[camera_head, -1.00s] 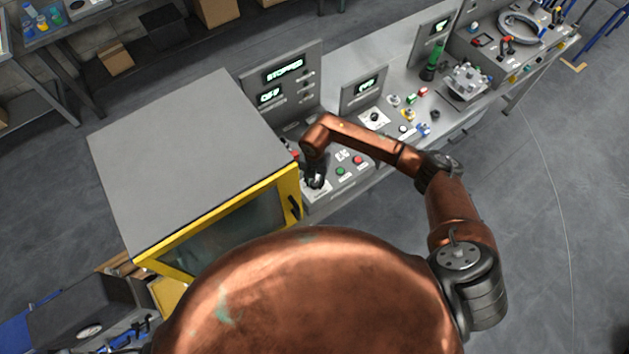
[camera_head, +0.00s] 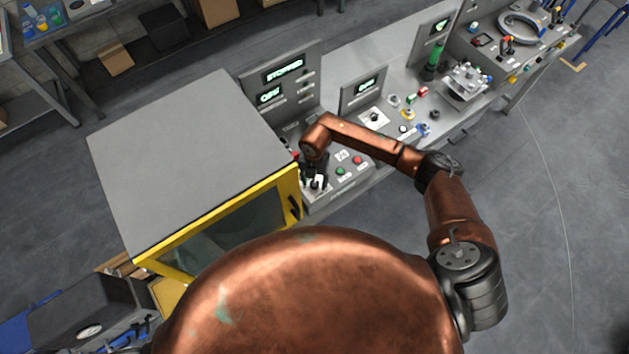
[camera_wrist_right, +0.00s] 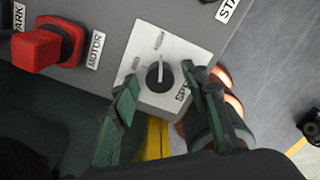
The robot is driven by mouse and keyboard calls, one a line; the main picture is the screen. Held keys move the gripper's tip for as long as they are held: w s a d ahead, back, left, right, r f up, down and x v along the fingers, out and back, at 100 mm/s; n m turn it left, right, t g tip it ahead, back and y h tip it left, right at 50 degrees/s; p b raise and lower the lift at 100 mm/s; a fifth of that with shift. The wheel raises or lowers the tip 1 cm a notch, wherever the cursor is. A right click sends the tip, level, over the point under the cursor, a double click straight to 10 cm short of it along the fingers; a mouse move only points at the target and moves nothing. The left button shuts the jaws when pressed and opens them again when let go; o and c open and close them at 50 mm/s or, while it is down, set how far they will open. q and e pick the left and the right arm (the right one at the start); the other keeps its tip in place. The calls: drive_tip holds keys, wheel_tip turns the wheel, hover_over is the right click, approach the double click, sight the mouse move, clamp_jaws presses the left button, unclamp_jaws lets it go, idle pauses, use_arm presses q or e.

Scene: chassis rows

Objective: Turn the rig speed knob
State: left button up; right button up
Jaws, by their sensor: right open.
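The speed knob (camera_wrist_right: 160,77) is a round black dial with a pale pointer line, set on a light plate (camera_wrist_right: 150,48) marked with ticks and a partly hidden label starting "SP". In the right wrist view my right gripper (camera_wrist_right: 160,90) is open, with one green-tinted finger on each side of the knob. A gap shows on both sides, so the fingers look apart from it. In the head view my right gripper (camera_head: 316,184) is over the front left of the control panel, by the yellow-framed cabinet. The knob is hard to make out there. My left gripper is not seen.
A red square switch (camera_wrist_right: 38,48) labelled MOTOR sits left of the knob plate. Green and red buttons (camera_head: 357,160) lie right of my gripper. The grey cabinet (camera_head: 195,155) stands close on the left. A display (camera_head: 283,70) reads STOPPED.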

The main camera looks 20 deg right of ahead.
sight(315, 183)
wheel_tip(315, 183, up, 12)
idle(0.5)
idle(0.5)
